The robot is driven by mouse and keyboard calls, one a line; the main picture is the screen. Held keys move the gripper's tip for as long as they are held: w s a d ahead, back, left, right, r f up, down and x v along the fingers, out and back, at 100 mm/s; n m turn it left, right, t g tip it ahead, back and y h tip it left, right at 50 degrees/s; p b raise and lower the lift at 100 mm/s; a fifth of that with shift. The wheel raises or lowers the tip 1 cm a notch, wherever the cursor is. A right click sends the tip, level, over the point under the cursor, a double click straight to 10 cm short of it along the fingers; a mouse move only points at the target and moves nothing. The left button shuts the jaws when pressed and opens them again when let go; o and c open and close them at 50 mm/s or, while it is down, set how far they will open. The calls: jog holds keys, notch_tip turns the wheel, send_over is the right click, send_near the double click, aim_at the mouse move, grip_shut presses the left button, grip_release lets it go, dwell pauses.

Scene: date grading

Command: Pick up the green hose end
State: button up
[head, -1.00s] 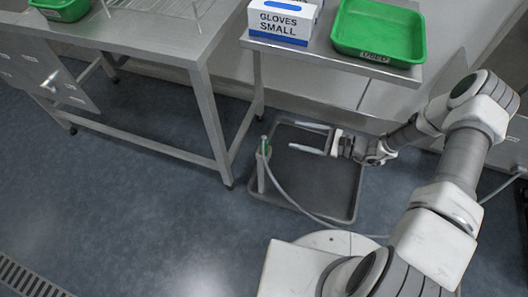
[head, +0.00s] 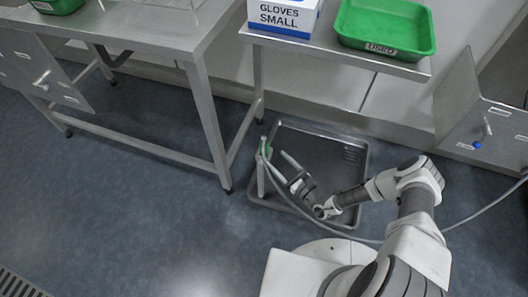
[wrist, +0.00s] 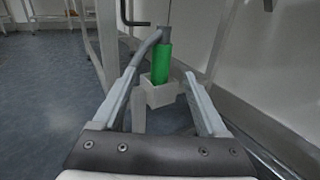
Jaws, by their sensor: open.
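The green hose end (head: 265,150) stands upright in a light holder on a post (head: 261,180), at the left edge of the grey floor tray (head: 357,160). In the wrist view the green hose end (wrist: 161,64) sits in a pale square holder (wrist: 160,94), with a grey hose bending at its upper left. My gripper (head: 276,160) is open and points at the hose end from the right and front. In the wrist view my gripper's fingers (wrist: 160,74) show to the left and right of the green part. I cannot tell whether the hose end is fully between the fingertips.
The grey hose (head: 352,236) runs across the floor to the right. A steel table (head: 211,120) stands at the left. A shelf above the tray holds a glove box (head: 283,17) and a green bin (head: 385,48). Open floor lies at the lower left.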

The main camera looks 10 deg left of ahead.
aim_at(266, 149)
jog(key=b+x, duration=0.1)
jog(key=x, duration=0.5)
jog(key=shift+w+a+f, duration=0.1)
jog(key=shift+w+a, duration=0.05)
jog(key=shift+r+b+x, duration=0.1)
jog(key=shift+b+x, duration=0.6)
jog(key=shift+x, duration=0.75)
jog(key=shift+r+b+x, duration=0.15)
jog(key=shift+b+x, duration=0.5)
jog(key=shift+x, duration=0.85)
grip_shut()
